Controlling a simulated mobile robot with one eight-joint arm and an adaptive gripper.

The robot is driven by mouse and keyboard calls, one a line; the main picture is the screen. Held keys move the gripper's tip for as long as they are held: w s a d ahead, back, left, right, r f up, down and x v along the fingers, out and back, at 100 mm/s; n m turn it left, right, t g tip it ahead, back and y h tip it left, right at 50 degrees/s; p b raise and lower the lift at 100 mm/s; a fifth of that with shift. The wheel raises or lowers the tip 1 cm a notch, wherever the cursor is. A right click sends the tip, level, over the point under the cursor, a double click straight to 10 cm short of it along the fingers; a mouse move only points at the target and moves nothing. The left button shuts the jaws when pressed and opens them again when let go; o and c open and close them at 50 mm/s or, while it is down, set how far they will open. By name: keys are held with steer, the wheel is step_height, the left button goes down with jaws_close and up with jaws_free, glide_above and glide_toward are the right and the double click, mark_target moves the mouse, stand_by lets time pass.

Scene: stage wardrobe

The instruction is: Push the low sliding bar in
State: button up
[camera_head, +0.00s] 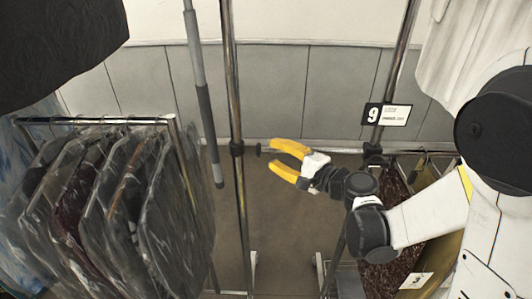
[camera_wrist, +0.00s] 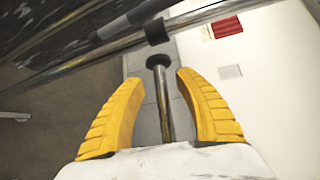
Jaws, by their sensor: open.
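The low sliding bar (camera_wrist: 165,112) is a thin metal rod with a black cap on its end. In the wrist view it runs between my two yellow fingers, and the cap sits just past the fingertips. My gripper (camera_wrist: 160,78) is open, with a finger on each side of the bar and visible gaps to both. In the head view my gripper (camera_head: 273,155) points left, and the bar's capped end (camera_head: 260,150) shows just beyond the fingertips. The cap is a little apart from the black collar (camera_head: 237,149) on the upright pole. My gripper hides part of the bar.
A chrome upright (camera_head: 233,95) stands just left of the bar's end, with a grey hanging pole (camera_head: 203,100) beside it. A rack of bagged garments (camera_head: 105,190) fills the left. A number 9 sign (camera_head: 387,114) hangs on another upright. Bare floor (camera_head: 285,222) lies below my gripper.

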mark_target(271, 152)
steer(key=shift+x, duration=1.8)
jaws_close()
steer(key=d, duration=0.6)
steer(key=d+b, duration=0.1)
steer(key=d, duration=0.6)
steer(key=shift+s, duration=0.25)
steer(key=shift+a, duration=0.1)
jaws_free()
